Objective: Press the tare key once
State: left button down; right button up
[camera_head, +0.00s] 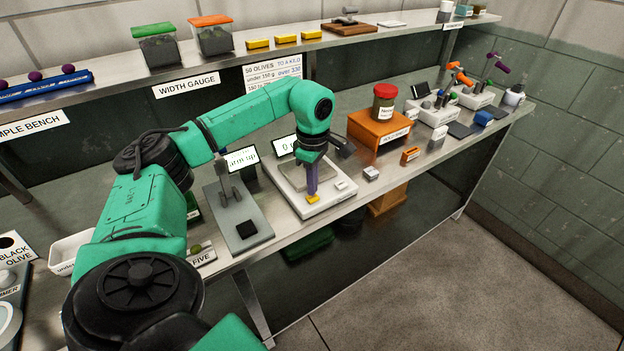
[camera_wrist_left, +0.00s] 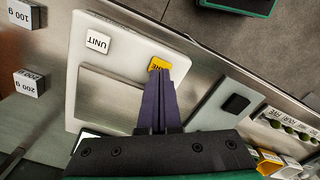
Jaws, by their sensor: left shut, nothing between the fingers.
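The yellow tare key (camera_head: 312,199) is on the front left corner of the white scale (camera_head: 325,201). It also shows in the wrist view (camera_wrist_left: 159,63), its label partly covered by my fingers. My left gripper (camera_head: 312,191) points down with its purple fingers shut and empty. In the wrist view the fingertips (camera_wrist_left: 157,84) overlap the key's near edge. I cannot tell whether they touch it or hover just above. A white UNIT key (camera_wrist_left: 97,41) sits on the same scale, apart from the fingers. My right gripper is not in view.
A grey device (camera_head: 238,214) with a black pad stands left of the scale. A 200 g block (camera_wrist_left: 28,83) and a 100 g block (camera_wrist_left: 22,14) lie on the scale's other side. An orange stand (camera_head: 378,131) holds a red-lidded jar (camera_head: 384,102). A shelf runs behind.

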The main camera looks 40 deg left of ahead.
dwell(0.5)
pick_arm(q)
notch_tip(320, 180, up, 5)
jog(key=p, duration=0.4)
jog(key=shift+r+p, duration=0.15)
jog(key=shift+p, duration=0.2)
jog(key=shift+f, duration=0.2)
